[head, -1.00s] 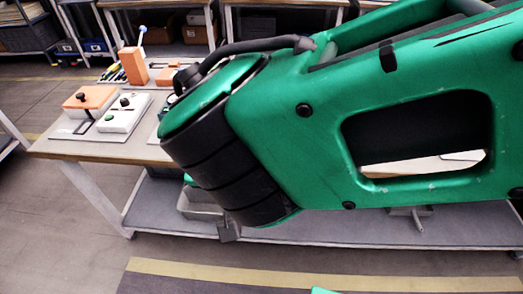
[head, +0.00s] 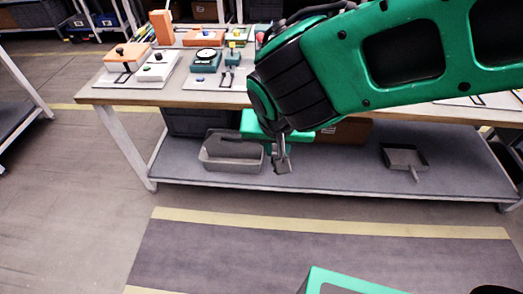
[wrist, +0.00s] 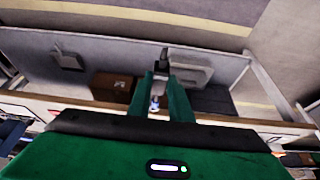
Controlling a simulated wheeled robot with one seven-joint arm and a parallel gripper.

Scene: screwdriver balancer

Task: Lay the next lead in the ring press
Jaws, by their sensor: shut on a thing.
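My gripper (head: 282,165) hangs in front of the workbench (head: 170,97), below its top edge and above the lower shelf. I cannot tell which is the ring press.
A grey bin (head: 230,152) and a grey tray with a handle (head: 404,158) sit on the lower shelf, with a brown box (head: 345,131) between them. An orange block (head: 161,26) stands at the bench's back left.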

